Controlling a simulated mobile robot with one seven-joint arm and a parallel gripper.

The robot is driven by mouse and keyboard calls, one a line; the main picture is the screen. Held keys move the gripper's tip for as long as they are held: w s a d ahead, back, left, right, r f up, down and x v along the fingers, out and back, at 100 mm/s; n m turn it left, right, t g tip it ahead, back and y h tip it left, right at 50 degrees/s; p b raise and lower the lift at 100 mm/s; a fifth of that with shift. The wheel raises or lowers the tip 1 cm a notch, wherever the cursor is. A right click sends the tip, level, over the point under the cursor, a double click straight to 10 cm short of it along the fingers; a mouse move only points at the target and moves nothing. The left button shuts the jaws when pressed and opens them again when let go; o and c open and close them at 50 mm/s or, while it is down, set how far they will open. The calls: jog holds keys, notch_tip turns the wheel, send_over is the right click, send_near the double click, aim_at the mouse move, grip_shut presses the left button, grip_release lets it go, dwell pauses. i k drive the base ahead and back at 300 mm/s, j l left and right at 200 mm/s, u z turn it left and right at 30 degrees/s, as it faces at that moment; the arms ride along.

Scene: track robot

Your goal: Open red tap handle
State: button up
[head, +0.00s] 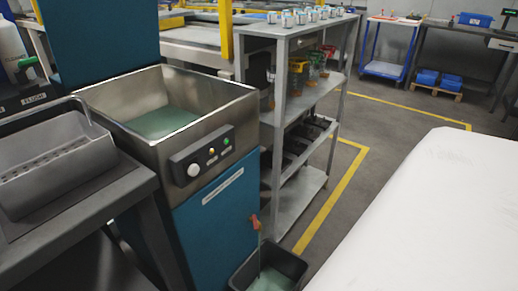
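The red tap handle (256,222) is small and sits low on the right edge of a blue cabinet (215,225) in the head view. It appears to point roughly upright, but it is too small to tell its exact angle. A thin line runs down below it to a black bin (243,275) on the floor; I cannot tell if it is a pipe or a stream. Pale green liquid shows in the bin. A steel tank (215,103) with green liquid tops the cabinet. My gripper is not in view.
A grey shelf rack (298,95) with cans stands just behind the tap. A grey basket (55,155) sits on a bench at left. Open floor with yellow lines (335,205) lies right of the rack.

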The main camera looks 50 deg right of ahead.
aim_at(255, 224)
jog(key=z, duration=0.5)
jog(key=i+j+z, duration=0.1)
jog(key=z, duration=0.9)
jog(key=j+z, duration=0.1)
jog(key=z, duration=0.4)
jog(key=j+z, duration=0.1)
jog(key=z, duration=0.4)
jog(key=i+j+z, duration=0.15)
jog(key=j, duration=0.3)
jog(key=k, duration=0.05)
